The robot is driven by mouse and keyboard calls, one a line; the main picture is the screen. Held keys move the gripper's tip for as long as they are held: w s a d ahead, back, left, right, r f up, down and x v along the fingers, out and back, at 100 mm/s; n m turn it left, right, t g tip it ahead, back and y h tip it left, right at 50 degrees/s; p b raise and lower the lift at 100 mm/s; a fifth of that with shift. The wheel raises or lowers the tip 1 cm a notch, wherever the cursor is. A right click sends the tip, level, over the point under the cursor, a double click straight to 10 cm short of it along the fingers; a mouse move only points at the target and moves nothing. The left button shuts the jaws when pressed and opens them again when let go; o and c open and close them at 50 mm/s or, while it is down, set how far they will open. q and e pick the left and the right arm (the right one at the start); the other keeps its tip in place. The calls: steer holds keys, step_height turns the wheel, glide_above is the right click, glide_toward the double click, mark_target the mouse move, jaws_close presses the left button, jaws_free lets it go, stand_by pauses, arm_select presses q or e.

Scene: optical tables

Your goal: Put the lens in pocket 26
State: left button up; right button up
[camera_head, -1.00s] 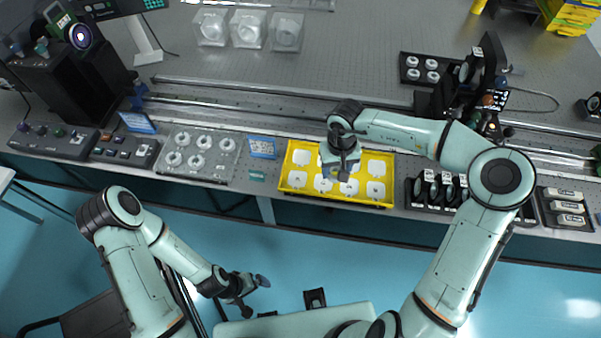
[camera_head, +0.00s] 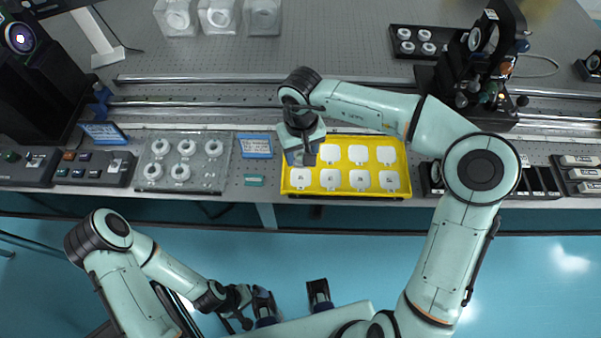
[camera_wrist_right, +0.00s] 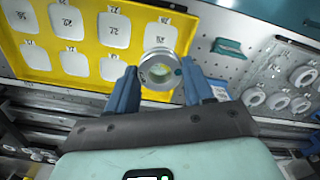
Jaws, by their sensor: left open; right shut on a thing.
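The lens (camera_wrist_right: 159,57) is a silver ring with a clear, greenish centre. My right gripper (camera_wrist_right: 160,84) is shut on it, with a blue finger on each side. The yellow tray (camera_head: 345,195) holds two rows of white, numbered pockets. In the head view my right gripper (camera_head: 303,156) is over the tray's left end and hides the far-left pocket; the lens cannot be made out there. In the right wrist view the lens overlaps a white pocket (camera_wrist_right: 160,36); its height above it is unclear. Pocket numbers are hard to read. My left gripper (camera_head: 245,308) is open, away from the table.
A clear plate (camera_head: 206,176) with several white rings lies left of the tray, beyond a blue sign (camera_head: 255,146). A metal rail (camera_head: 220,104) runs behind. A black rack (camera_head: 540,180) stands right of the tray. Optics on a dark mount (camera_head: 470,85) stand at the back right.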

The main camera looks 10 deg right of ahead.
mark_target(301, 178)
step_height(301, 178, down, 10)
steer(key=shift+r+b, duration=0.2)
steer(key=shift+b, duration=1)
steer(key=shift+p, duration=0.3)
steer(key=o, duration=0.7)
steer(key=shift+w, duration=0.1)
steer(key=shift+o, duration=0.2)
